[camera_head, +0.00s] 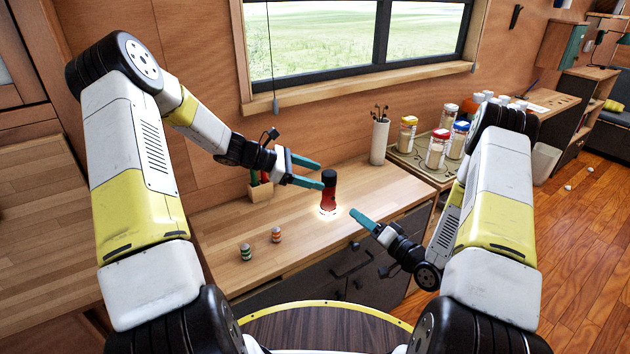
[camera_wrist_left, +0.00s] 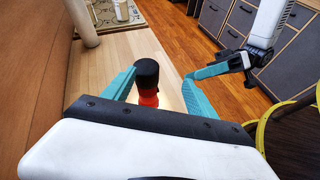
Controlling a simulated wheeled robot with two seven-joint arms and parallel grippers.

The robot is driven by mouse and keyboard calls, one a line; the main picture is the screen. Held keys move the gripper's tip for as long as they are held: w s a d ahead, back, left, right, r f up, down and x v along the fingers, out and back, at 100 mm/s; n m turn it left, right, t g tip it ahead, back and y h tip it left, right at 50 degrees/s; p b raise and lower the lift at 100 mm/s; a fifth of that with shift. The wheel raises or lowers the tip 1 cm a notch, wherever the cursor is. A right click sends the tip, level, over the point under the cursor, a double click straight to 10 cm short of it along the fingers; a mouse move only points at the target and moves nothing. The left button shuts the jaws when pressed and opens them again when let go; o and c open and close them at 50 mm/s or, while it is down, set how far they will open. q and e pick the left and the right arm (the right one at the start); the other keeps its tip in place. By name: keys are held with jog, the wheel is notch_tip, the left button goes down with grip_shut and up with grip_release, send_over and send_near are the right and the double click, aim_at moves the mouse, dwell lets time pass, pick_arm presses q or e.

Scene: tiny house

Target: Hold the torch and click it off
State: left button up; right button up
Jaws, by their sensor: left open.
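The torch (camera_head: 328,192) is red with a black top and stands upright on the wooden counter. A bright glow shows on the counter around its lower end. My left gripper (camera_head: 321,175) is open, with its teal fingers reaching in from the left at the torch's upper part. In the left wrist view the torch (camera_wrist_left: 147,82) stands between the spread fingers, and whether either finger touches it I cannot tell. My right gripper (camera_head: 363,219) is to the right of the torch, near the counter's front edge, and apart from it. Its finger opening is seen edge-on.
Two small striped shakers (camera_head: 246,252) stand on the counter at the left front. A white utensil jar (camera_head: 379,141) and a tray with several lidded jars (camera_head: 437,148) stand at the back right. The counter around the torch is clear.

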aim_at(329, 195)
pick_arm(q)
jog(key=w+d+f+n, duration=0.1)
jog(key=d+f, duration=0.1)
jog(key=w+d+f+n, duration=0.1)
jog(key=w+d+f, duration=0.1)
jog(key=d, duration=0.1)
jog(key=w+d+f+n, duration=0.1)
jog(key=d+f, duration=0.1)
jog(key=shift+w+d+f+t, duration=0.2)
jog(key=shift+w+f+t, duration=0.05)
jog(key=shift+w+t, duration=0.15)
jog(key=shift+c, duration=0.5)
grip_shut()
pick_arm(e)
grip_shut()
dwell(1.2)
